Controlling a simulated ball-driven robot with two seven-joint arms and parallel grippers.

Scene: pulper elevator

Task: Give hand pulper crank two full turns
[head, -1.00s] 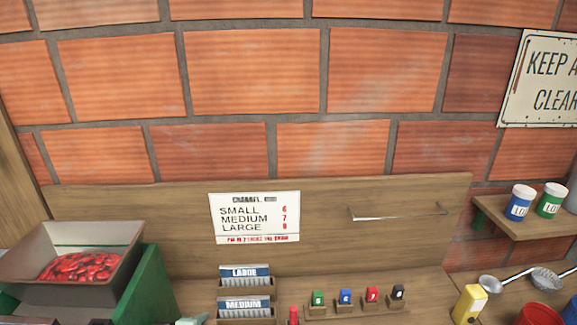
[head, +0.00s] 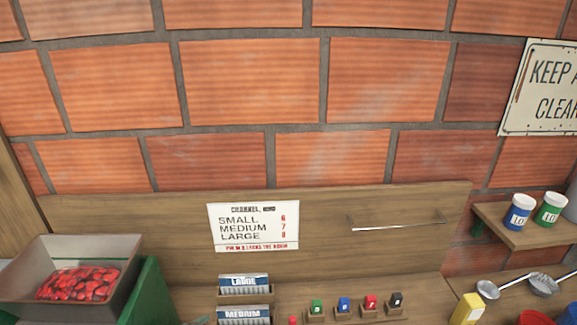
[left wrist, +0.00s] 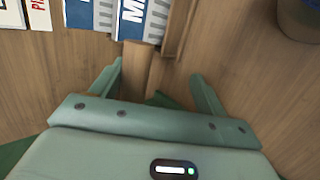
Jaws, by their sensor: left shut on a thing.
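The hand pulper stands at the lower left of the head view, with a grey hopper (head: 60,312) of red cherries (head: 78,284) and a green body (head: 146,292). Its crank is below the head view. In the left wrist view my left gripper (left wrist: 158,85) has its two green fingers on either side of a brown, wood-coloured piece (left wrist: 137,70), apparently the crank handle. A dark green part (left wrist: 162,99) shows just behind it. Most of the crank is hidden by the gripper. My right gripper is in neither view.
A channel sign (head: 253,227) hangs on the wooden backboard. Below it are card holders marked LARGE (head: 244,284) and MEDIUM (head: 243,315), with several coloured numbered blocks (head: 344,305) beside them. A yellow container (head: 467,308) and ladles (head: 487,289) are at the right.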

